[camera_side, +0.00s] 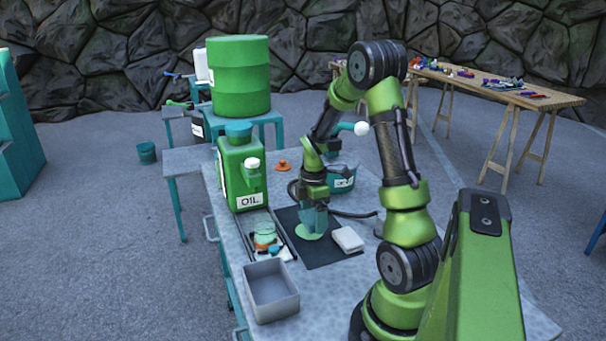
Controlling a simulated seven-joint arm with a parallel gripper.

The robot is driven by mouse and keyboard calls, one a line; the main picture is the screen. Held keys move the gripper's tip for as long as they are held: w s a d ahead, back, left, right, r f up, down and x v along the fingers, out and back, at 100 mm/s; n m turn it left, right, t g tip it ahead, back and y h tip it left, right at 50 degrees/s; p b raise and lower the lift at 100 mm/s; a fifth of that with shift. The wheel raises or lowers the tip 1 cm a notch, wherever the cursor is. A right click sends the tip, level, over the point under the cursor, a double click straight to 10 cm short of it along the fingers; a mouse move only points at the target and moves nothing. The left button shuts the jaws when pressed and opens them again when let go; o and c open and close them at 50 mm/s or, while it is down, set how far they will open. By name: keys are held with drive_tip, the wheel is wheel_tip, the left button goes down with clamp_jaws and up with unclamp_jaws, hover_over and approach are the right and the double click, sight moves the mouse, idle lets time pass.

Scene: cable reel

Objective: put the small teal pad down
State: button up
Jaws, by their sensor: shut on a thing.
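My gripper (313,226) points down over a dark mat (329,256) on the grey workbench. It is shut on the small teal pad (308,217), which shows as teal between and beside the fingers. The pad's exact outline is hard to tell from the fingers at this size. A light green disc (306,235) lies on the mat right under the gripper. I cannot tell whether the pad touches the disc.
A green oil can (241,175) stands at left, with a small glass dish (265,232) in front. A grey open bin (271,290) stands nearer. A labelled teal container (342,181) stands behind.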

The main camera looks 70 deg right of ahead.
sight(310, 213)
drive_tip(key=shift+w+d, duration=0.55)
drive_tip(key=shift+w+d+f, duration=0.1)
drive_tip(key=shift+w+f, duration=0.05)
drive_tip(key=shift+f, duration=1.7)
drive_tip(key=shift+f, duration=0.15)
drive_tip(key=o, duration=0.8)
